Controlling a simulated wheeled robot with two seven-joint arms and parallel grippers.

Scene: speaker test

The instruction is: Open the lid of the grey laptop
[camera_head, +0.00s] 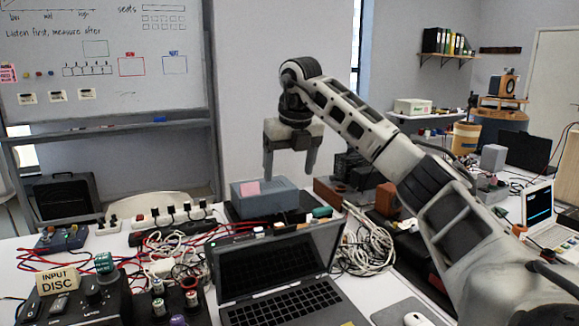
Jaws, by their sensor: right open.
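The grey laptop (325,299) stands at the front middle of the white table. Its lid (275,263) is raised, with a dark screen facing me and the keyboard showing below; the front of its base is cut off by the picture's lower edge. My right gripper (289,174) hangs fingers down, well behind and above the laptop, over a grey-blue box. Its two fingers are apart with nothing between them. It does not appear to touch the laptop. My left gripper is not in view.
The grey-blue box (265,202) with a pink note stands behind the laptop. White cable coils (366,250) lie right of the lid, tangled cables and a power strip (172,217) to the left. An "INPUT DISC" device (75,304) is front left. A pale laptop (540,206) stands open at right.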

